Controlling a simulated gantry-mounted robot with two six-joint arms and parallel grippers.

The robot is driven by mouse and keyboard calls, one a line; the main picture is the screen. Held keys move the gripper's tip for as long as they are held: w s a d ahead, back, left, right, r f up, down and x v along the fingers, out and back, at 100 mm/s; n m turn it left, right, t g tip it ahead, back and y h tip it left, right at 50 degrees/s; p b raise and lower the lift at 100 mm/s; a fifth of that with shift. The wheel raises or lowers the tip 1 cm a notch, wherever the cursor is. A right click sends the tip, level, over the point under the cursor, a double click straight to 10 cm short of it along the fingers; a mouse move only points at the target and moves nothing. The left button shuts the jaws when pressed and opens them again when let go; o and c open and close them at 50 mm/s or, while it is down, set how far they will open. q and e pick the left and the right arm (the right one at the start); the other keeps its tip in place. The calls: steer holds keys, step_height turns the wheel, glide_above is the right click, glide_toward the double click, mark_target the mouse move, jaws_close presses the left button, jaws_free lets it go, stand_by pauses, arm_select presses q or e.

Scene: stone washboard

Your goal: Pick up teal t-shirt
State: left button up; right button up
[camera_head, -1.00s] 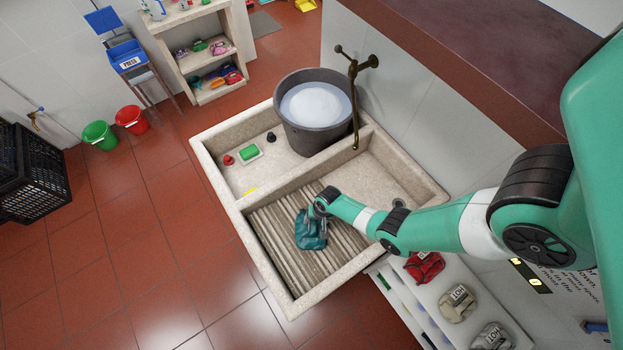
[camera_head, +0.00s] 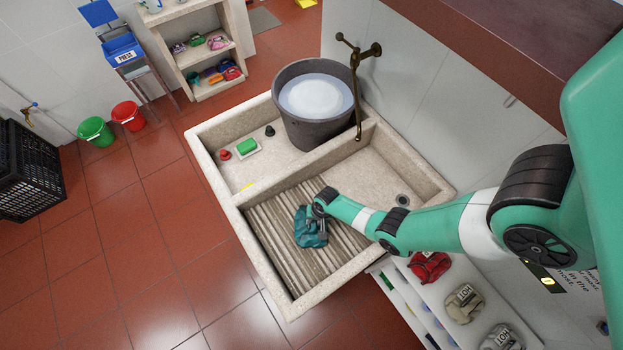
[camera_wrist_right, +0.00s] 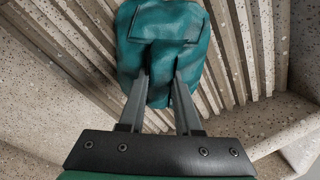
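The teal t-shirt (camera_head: 309,230) is a folded, bunched bundle on the ridged washboard (camera_head: 275,225) in the front part of the stone sink. My right gripper (camera_head: 318,222) reaches down over it from the right, and its fingers are hard to make out in the head view. In the right wrist view the teal t-shirt (camera_wrist_right: 160,35) fills the upper middle. The two fingers of my right gripper (camera_wrist_right: 160,90) are apart, with their tips at the near part of the cloth. My left gripper is not in view.
The stone sink's rim (camera_head: 235,230) surrounds the washboard. A grey bucket (camera_head: 312,130) of foamy water stands behind, beside the brass tap (camera_head: 357,75). A green soap (camera_head: 247,145) lies at the back left.

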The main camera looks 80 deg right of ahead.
jaws_close()
stand_by(1.0)
